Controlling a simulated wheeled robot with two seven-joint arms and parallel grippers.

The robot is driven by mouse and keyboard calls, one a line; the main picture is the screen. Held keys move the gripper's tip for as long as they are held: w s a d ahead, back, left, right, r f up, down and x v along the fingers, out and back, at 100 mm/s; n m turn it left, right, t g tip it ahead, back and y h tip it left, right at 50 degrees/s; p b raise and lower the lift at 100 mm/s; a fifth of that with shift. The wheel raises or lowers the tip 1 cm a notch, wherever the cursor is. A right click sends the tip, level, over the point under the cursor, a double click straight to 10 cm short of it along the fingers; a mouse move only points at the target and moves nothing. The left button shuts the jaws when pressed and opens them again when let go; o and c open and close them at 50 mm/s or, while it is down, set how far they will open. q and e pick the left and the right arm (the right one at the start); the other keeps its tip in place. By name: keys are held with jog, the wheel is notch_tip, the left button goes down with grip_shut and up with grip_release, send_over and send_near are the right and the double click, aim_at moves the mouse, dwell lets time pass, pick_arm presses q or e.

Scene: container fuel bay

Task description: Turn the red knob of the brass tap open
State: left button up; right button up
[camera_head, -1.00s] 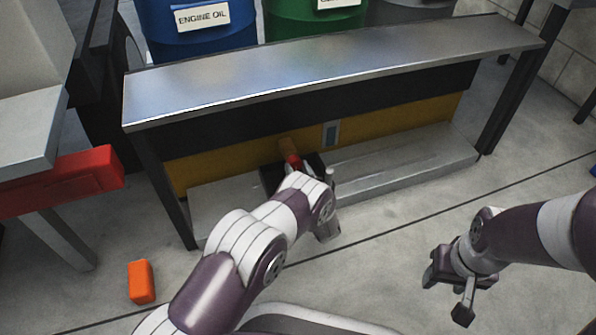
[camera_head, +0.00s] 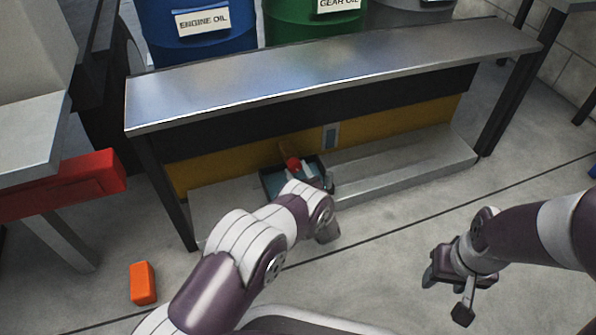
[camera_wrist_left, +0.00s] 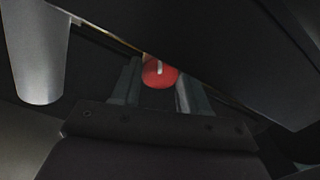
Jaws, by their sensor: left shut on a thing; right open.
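The brass tap (camera_head: 284,152) comes out of the yellow panel under the steel bench. Its red knob (camera_head: 293,163) shows just beyond my left wrist, and it appears as a red round shape in the left wrist view (camera_wrist_left: 158,76). My left gripper (camera_wrist_left: 156,84) is shut on the red knob, with one finger on each side of it. My left arm hides part of the tap and its outlet in the head view. My right gripper (camera_head: 446,283) is open and empty above the floor at the right.
A dark-rimmed tray (camera_head: 266,187) with a teal inside stands below the tap on the low grey ledge (camera_head: 400,163). The steel bench top (camera_head: 330,72) overhangs the tap. An orange block (camera_head: 142,283) lies on the floor at left. Floor between my arms is clear.

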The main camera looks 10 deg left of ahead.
pick_arm(q)
jog(key=n, duration=0.6)
jog(key=shift+d+p, duration=0.1)
jog(key=shift+p, duration=0.3)
jog(key=n, duration=0.6)
jog(key=shift+p, duration=0.3)
jog(key=shift+n, duration=0.3)
jog(key=o, duration=1.1)
jog(key=shift+c, duration=0.2)
